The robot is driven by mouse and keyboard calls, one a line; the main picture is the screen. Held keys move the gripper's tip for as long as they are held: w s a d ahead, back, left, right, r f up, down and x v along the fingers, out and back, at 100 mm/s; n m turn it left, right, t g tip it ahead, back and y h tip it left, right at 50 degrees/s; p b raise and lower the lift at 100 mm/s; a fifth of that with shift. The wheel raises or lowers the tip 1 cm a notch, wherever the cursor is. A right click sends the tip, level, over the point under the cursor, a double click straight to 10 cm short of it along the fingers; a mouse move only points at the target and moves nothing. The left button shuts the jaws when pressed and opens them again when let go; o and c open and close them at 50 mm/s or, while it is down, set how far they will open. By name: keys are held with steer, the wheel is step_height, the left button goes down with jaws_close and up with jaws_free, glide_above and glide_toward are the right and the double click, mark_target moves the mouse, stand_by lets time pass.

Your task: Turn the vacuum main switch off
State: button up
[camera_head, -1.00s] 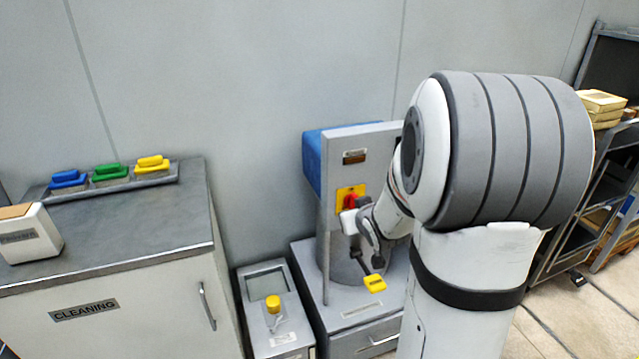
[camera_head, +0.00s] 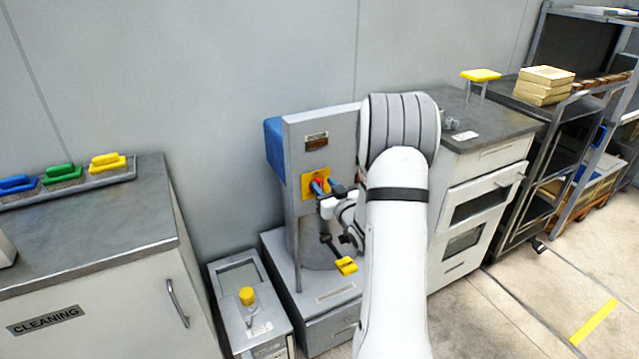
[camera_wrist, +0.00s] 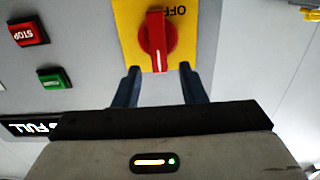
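The vacuum main switch is a red rotary knob (camera_wrist: 157,40) on a yellow plate (camera_wrist: 192,32) marked OFF at one side. In the wrist view the knob's grip bar stands nearly upright in the picture. The switch also shows in the head view as a small red spot (camera_head: 319,182) on its yellow plate (camera_head: 307,190), on the grey panel (camera_head: 300,150). My gripper (camera_wrist: 157,84) is open, with its two dark blue fingers apart below the knob's lower end, one toward each side. The knob is not clearly between the fingertips. My gripper also shows in the head view (camera_head: 326,187).
A red STOP button (camera_wrist: 28,31) and a green button (camera_wrist: 54,78) sit left of the switch in the wrist view. A yellow-handled lever (camera_head: 346,265) sticks out below. The cleaning cabinet (camera_head: 100,235) stands left, a drawer unit (camera_head: 483,165) right.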

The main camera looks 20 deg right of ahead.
steer(key=shift+w, duration=0.9)
steer(key=shift+c, duration=0.4)
